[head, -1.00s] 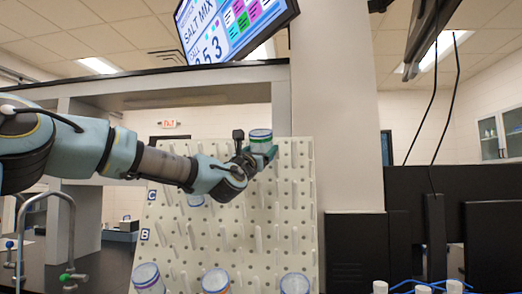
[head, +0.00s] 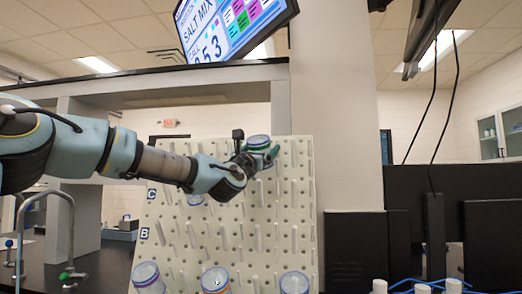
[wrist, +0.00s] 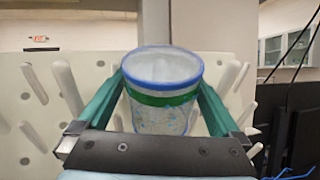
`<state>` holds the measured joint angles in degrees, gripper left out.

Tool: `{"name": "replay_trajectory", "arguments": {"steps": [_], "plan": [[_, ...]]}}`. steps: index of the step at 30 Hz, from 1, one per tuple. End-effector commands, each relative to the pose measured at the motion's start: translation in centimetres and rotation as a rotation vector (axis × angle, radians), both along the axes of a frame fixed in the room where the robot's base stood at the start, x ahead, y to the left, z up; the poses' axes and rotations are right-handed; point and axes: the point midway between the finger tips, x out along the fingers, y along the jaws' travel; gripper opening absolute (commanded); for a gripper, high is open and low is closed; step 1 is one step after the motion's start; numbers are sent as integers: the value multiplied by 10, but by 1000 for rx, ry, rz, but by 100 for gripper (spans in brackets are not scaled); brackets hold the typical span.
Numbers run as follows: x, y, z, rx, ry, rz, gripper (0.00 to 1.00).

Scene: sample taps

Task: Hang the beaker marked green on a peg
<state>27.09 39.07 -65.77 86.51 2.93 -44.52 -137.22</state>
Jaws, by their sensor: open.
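The beaker with a green band (wrist: 163,98) is clear with a blue rim and stands upright between my gripper's fingers in the wrist view. In the head view this beaker (head: 258,142) is at the top of the white pegboard (head: 205,235). My gripper (head: 264,157) is open around it, with a teal finger on either side. The wrist view shows the fingers (wrist: 164,92) close beside the beaker's walls.
Several blue-rimmed beakers are low on the board, at left (head: 148,278), middle (head: 215,281) and right (head: 294,283). Another (head: 195,199) is below my arm. Bare pegs surround my gripper. A monitor (head: 235,28) hangs above; a tap (head: 70,240) stands at left.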

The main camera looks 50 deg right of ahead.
Motion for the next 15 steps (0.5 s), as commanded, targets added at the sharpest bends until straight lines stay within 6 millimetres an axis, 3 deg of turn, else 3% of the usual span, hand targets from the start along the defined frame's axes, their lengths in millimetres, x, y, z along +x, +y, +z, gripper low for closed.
{"name": "replay_trajectory", "arguments": {"steps": [5,15], "plan": [[-3,12,-8,0,-1,2,100],[-21,66,-36,1,-3,3,100]]}}
